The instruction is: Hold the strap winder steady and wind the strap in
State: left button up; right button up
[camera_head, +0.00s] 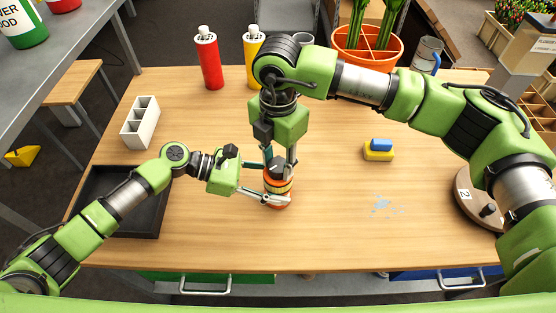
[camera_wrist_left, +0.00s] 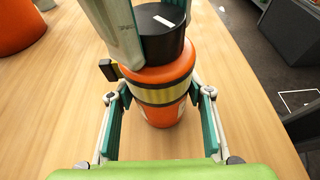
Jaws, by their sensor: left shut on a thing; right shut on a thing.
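The strap winder (camera_head: 278,187) stands upright on the wooden table. It is an orange cylinder with a yellow and black band and a black knob on top; the left wrist view shows its orange body (camera_wrist_left: 158,76) and the black knob (camera_wrist_left: 160,46) closely. My left gripper (camera_head: 272,188) comes from the left, low down, with its fingers on either side of the orange body, shut on it. My right gripper (camera_head: 278,160) comes from above, its fingers shut on the black knob. A small black and yellow piece (camera_wrist_left: 109,69) sticks out from the winder's side. The strap's length is hard to make out.
A black tray (camera_head: 150,225) and a white divided holder (camera_head: 140,130) are on the left. Red (camera_head: 209,62) and yellow bottles and an orange pot (camera_head: 367,48) stand at the back. A sponge (camera_head: 378,155), a pale blue patch (camera_head: 383,208) and a round wooden disc (camera_head: 470,205) are on the right.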

aim_at(278, 164)
jog(key=m, duration=0.3)
jog(key=shift+m, duration=2.2)
jog(key=o, duration=1.1)
jog(key=shift+r, duration=0.1)
notch_tip(278, 164, up, 12)
jog(key=shift+f, duration=0.1)
